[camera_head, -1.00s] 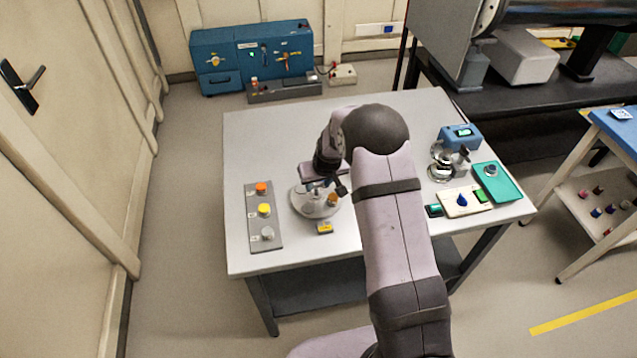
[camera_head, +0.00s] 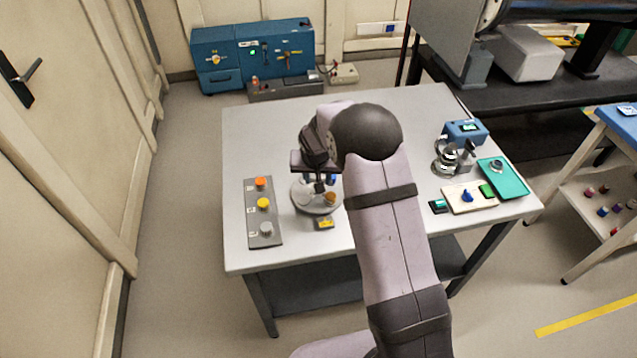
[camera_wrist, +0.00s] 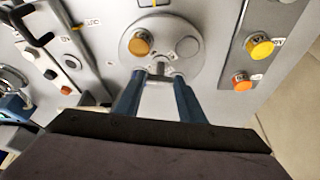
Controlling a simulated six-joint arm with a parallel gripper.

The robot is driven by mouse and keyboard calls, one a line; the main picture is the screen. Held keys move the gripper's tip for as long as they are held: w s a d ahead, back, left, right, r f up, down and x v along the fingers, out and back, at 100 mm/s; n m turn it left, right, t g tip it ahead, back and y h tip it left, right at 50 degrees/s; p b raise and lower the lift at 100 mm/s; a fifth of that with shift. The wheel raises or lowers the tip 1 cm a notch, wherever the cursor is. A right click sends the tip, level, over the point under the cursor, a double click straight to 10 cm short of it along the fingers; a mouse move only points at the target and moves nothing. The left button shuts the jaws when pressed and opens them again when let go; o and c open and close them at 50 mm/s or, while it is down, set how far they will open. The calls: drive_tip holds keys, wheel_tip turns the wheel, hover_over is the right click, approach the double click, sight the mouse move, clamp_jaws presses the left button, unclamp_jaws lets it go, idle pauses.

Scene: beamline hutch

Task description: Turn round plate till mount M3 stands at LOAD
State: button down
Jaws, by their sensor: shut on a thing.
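The round plate (camera_head: 303,205) is a pale grey disc on the left half of the table, also in the wrist view (camera_wrist: 185,72). An amber mount (camera_wrist: 141,42) stands on it, also in the head view (camera_head: 330,198). A yellow marker (camera_head: 324,223) lies at the plate's near edge; I cannot read its lettering. My gripper (camera_wrist: 158,74) is over the plate, its blue fingers shut on a small grey post (camera_wrist: 161,68) near the rim. In the head view my gripper (camera_head: 320,187) partly hides the plate's far side. I cannot read which mount is M3.
A grey strip with orange, yellow and grey buttons (camera_head: 263,229) lies left of the plate. To the right are a blue-topped instrument (camera_head: 464,131), a green tray (camera_head: 510,182) and a cream board (camera_head: 459,206). The table's back left is clear.

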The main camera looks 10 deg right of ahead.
drive_tip(key=m+b, duration=0.1)
drive_tip(key=b, duration=0.1)
drive_tip(key=f+m+b, duration=0.1)
drive_tip(key=b, duration=0.2)
drive_tip(key=shift+w+a+m+h, duration=0.2)
drive_tip(key=shift+m+h, duration=0.1)
drive_tip(key=shift+h, duration=0.1)
drive_tip(key=shift+a+r+m+g+h+b, duration=0.15)
drive_tip(key=shift+m+g+h+b, duration=0.2)
drive_tip(key=shift+m+b, duration=0.65)
drive_tip(key=m, duration=0.1)
drive_tip(key=m+b, duration=0.1)
drive_tip(key=shift+w+a+r+m+g+h+b, duration=0.1)
drive_tip(key=shift+w+r+m+g+h+b, duration=0.1)
drive_tip(key=shift+m+g+h+b, duration=0.15)
drive_tip(key=shift+a+r+m+g+h, duration=0.15)
drive_tip(key=shift+m+g+h, duration=0.25)
drive_tip(key=shift+m, duration=0.85)
drive_tip(key=m+p, duration=0.1)
drive_tip(key=m+g+p, duration=0.1)
drive_tip(key=shift+w+r+m, duration=0.15)
drive_tip(key=shift+w+m, duration=0.1)
drive_tip(key=shift+m, duration=0.15)
drive_tip(key=m+g+p, duration=0.1)
drive_tip(key=m+p, duration=0.2)
drive_tip(key=shift+w, duration=0.2)
drive_tip(key=shift+f+m+g+p, duration=0.2)
drive_tip(key=shift+m+g+p, duration=0.15)
drive_tip(key=shift+p, duration=0.25)
